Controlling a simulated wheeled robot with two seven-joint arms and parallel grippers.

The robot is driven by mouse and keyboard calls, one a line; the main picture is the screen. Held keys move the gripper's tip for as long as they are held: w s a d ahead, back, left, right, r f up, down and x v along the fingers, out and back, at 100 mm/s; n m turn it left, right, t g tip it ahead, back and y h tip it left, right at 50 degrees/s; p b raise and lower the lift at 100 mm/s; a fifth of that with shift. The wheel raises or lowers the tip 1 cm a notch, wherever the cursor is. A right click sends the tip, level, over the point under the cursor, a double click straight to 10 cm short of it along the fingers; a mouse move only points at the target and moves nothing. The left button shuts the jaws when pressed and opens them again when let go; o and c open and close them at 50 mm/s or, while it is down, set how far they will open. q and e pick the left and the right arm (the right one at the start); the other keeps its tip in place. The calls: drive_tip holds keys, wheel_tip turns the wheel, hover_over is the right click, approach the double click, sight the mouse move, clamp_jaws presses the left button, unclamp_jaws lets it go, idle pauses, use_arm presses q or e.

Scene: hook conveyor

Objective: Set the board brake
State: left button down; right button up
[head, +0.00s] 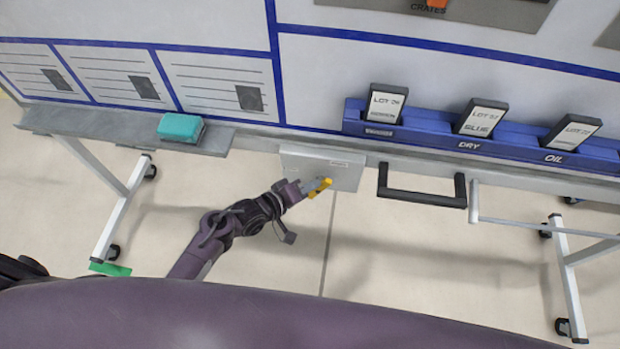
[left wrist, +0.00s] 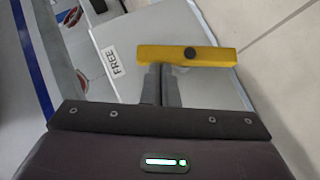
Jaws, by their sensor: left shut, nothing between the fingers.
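The yellow brake lever (head: 320,187) sits on a grey metal plate (head: 346,171) below the board's lower edge. In the left wrist view the lever (left wrist: 215,57) is a yellow bar with a dark round pivot, and a FREE label (left wrist: 115,60) is on the plate beside one end. My left gripper (head: 304,186) is shut and empty, its fingertips right at the lever's side. In the left wrist view the closed fingers (left wrist: 160,72) end against or just short of the bar; I cannot tell if they touch. My right gripper is out of view.
A black handle (head: 420,198) sticks out right of the plate. A blue rack (head: 420,135) holds three lot cards. A teal eraser (head: 181,128) lies on the grey ledge (head: 80,124). White wheeled legs (head: 125,205) stand on tiled floor. A green strip (head: 110,269) lies near the left caster.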

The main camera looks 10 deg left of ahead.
sight(327, 185)
use_arm(q)
drive_tip(key=d+m+y+p, duration=0.1)
drive_tip(key=p, duration=0.2)
drive_tip(key=d+r+m+y+p, duration=0.1)
drive_tip(key=y+p, duration=0.1)
drive_tip(key=shift+d+r+g+p, duration=0.1)
drive_tip(key=shift+d+g+p, duration=0.05)
drive_tip(key=shift+g+p, duration=0.25)
drive_tip(key=shift+d+m+y+p, duration=0.3)
drive_tip(key=shift+y+p, duration=0.1)
drive_tip(key=shift+y, duration=0.1)
drive_tip(key=shift+d+f+m+y+p, duration=0.3)
drive_tip(key=shift+m+y+p, duration=0.15)
drive_tip(key=shift+y, duration=0.15)
drive_tip(key=shift+d+f+m+g+y+p, duration=0.3)
drive_tip(key=shift+d+f+m+y, duration=0.25)
drive_tip(key=shift+d+y, duration=0.35)
drive_tip(key=shift+f, duration=0.2)
